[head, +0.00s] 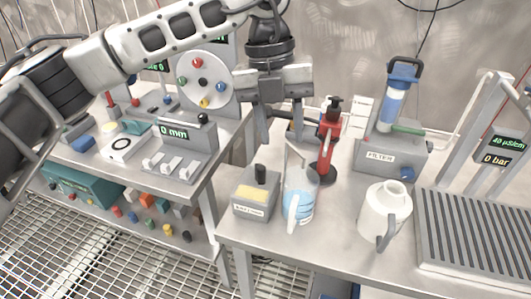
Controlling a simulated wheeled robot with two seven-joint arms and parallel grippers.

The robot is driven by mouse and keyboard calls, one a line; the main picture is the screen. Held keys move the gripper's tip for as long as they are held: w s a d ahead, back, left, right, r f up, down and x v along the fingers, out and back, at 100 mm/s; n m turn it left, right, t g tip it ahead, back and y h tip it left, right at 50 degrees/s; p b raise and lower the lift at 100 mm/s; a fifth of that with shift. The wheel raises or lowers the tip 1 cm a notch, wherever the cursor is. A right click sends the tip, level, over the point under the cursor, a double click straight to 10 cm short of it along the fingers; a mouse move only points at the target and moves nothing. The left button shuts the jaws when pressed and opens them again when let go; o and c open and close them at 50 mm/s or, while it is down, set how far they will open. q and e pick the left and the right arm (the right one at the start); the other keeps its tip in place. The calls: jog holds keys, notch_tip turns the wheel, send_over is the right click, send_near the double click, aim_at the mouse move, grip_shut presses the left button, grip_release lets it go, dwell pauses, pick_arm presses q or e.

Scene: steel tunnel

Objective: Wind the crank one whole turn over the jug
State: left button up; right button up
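My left gripper (281,128) hangs from the upper middle, fingers pointing down and spread, with nothing visible between them. Below and just right of it, a clear jug (300,200) with blue liquid bands and a white handle stands upright on the right table. A white jug (384,212) with a grey handle stands further right. I cannot tell for sure which part is the crank. A red upright device (328,145) with a black top stands behind the clear jug. A grey box (257,200) with a black knob stands left of the jug. My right gripper is out of view.
A grey filter box (392,156) with a blue-topped cylinder stands behind the white jug. A slotted drain tray (475,235) fills the right side. The left bench holds a round dial (207,84) with coloured knobs and a 0 mm gauge (180,150). The table's front edge is clear.

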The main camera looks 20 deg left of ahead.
aim_at(261, 168)
pick_arm(q)
jog(key=w+a+r+n+t+y, duration=0.1)
jog(key=w+a+r+y, duration=0.1)
jog(key=w+a, duration=0.15)
jog(key=f, duration=0.5)
jog(key=f+p, duration=0.1)
jog(key=f, duration=0.4)
jog(key=s+f+p, duration=0.1)
jog(key=f, duration=0.3)
jog(key=shift+s+a+f, duration=0.1)
jog(key=shift+a+f, duration=0.2)
jog(key=shift+f, duration=0.1)
grip_shut()
